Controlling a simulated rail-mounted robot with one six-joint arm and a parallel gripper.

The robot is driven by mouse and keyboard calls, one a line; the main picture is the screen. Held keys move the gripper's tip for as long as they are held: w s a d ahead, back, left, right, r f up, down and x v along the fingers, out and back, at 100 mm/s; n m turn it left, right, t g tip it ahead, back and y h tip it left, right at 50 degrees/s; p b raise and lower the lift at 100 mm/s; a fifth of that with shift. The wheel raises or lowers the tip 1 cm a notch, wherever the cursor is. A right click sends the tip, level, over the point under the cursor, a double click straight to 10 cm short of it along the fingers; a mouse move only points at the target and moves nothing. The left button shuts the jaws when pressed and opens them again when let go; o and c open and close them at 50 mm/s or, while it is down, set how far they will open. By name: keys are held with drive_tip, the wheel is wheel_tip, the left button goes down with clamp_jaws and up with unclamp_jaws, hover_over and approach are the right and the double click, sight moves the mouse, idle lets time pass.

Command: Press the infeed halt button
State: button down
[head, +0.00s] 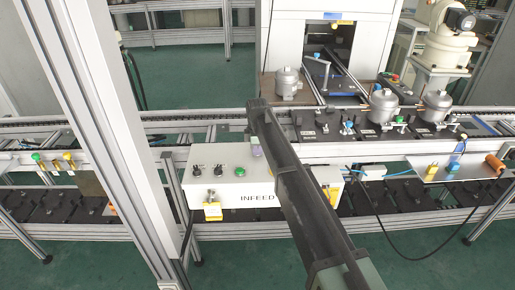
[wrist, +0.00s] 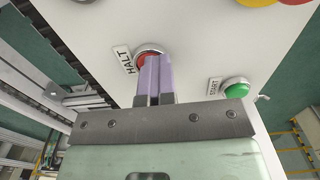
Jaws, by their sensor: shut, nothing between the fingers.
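The infeed control box (head: 228,200) is a white box with the word INFEED on its front, at the middle left of the head view. In the wrist view, the red halt button (wrist: 147,56) sits beside a HALT label on the white panel. My gripper (wrist: 153,58) is shut, with its purple fingers together and empty. The fingertips overlap the lower right part of the red button; whether they touch it or press it in I cannot tell. In the head view my arm hides the halt button, and my gripper (head: 256,149) shows only partly above the box.
A green start button (wrist: 236,91) is to the right of my gripper, and it also shows in the head view (head: 240,172). Black knobs (head: 207,170) are on the box's left. A conveyor with metal compressors (head: 382,106) runs behind the box.

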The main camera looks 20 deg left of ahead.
wheel_tip(320, 180, up, 14)
drive_tip(key=p, duration=1.4)
